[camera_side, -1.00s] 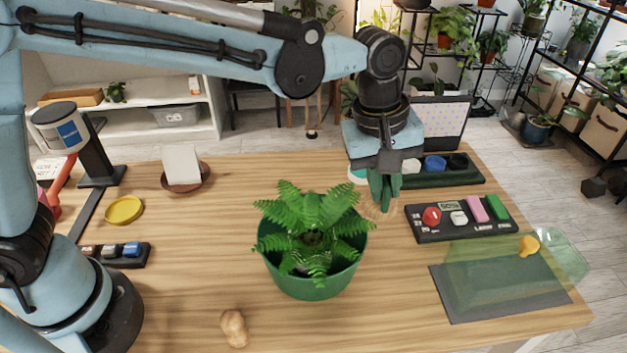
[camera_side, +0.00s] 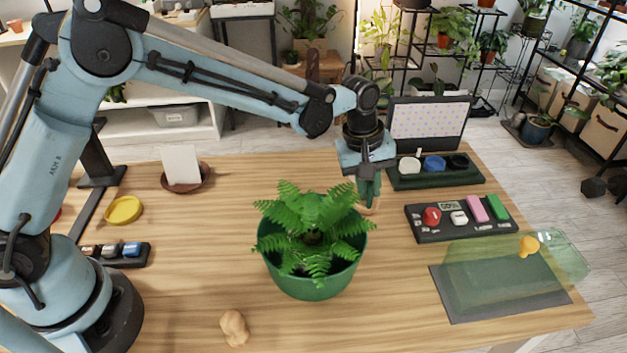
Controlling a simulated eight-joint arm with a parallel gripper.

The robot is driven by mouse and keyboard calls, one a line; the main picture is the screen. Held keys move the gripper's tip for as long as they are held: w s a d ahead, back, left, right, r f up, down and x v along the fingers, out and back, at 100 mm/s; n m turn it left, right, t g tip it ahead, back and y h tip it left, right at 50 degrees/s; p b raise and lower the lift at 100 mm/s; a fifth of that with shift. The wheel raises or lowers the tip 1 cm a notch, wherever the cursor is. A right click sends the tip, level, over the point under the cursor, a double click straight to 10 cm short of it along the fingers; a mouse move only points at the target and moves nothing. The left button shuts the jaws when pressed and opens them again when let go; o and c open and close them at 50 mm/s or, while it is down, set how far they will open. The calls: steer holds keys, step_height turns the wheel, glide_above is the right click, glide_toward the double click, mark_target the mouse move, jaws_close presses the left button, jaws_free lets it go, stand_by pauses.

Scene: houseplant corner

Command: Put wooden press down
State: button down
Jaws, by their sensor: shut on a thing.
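My gripper (camera_side: 369,196) points down just right of and behind the potted fern, with its green fingers shut on the wooden press (camera_side: 370,207). Only a small pale tan part of the press shows below and beside the fingers; the rest is hidden by them. It is low over the table, close behind the fern's right side. I cannot tell whether it touches the wood. The fern (camera_side: 312,232) stands in a green pot (camera_side: 314,281) at the middle of the wooden table (camera_side: 190,270).
A black panel (camera_side: 461,218) with coloured blocks and a green tray (camera_side: 436,180) lie to the right. A clear green cover (camera_side: 560,262) rests over a grey mat (camera_side: 480,301). A tan lump (camera_side: 234,328) lies in front. A yellow dish (camera_side: 123,210) sits left. Wood left of the fern is clear.

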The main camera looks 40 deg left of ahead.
mark_target(356, 200)
steer(key=shift+f, duration=0.15)
steer(key=c, duration=1.1)
jaws_free()
step_height(356, 200, up, 12)
steer(key=s+a, duration=0.1)
steer(key=s, duration=0.1)
steer(key=s+a+r+m+t, duration=0.35)
steer(key=s+a, duration=0.45)
steer(key=a, duration=0.3)
steer(key=s+a+f+m+t, duration=0.1)
steer(key=s+a+f+m, duration=0.1)
steer(key=s+a, duration=0.1)
steer(key=s+a+f+m+t+y, duration=0.1)
steer(key=s+a+f+m, duration=0.1)
steer(key=s, duration=0.4)
steer(key=shift+a+f+m, duration=0.2)
steer(key=shift+a+m, duration=0.45)
steer(key=shift+m, duration=0.2)
steer(key=shift+s, duration=0.1)
